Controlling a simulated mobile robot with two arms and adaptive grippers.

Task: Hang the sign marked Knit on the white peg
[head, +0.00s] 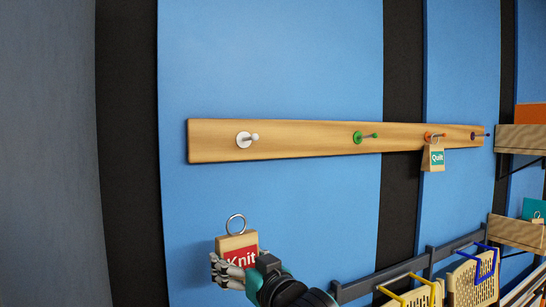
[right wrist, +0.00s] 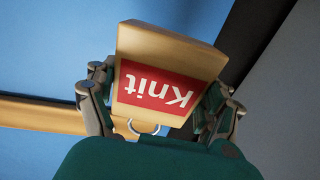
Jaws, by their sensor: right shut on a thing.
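The Knit sign (head: 238,244) is a wooden tag with a red label and a metal ring on top. My right gripper (head: 230,274) is shut on it and holds it upright in front of the blue wall, below and slightly left of the white peg. In the right wrist view the Knit sign (right wrist: 160,75) appears upside down between the fingers (right wrist: 158,105), its ring partly hidden by the gripper body. The white peg (head: 246,139) is at the left end of the wooden rail and is bare. My left gripper is not in view.
The wooden rail (head: 300,142) also carries a bare green peg (head: 363,137), an orange peg (head: 433,136) with a Quilt sign (head: 433,158) hanging, and a dark peg (head: 477,135). The wall between sign and rail is clear.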

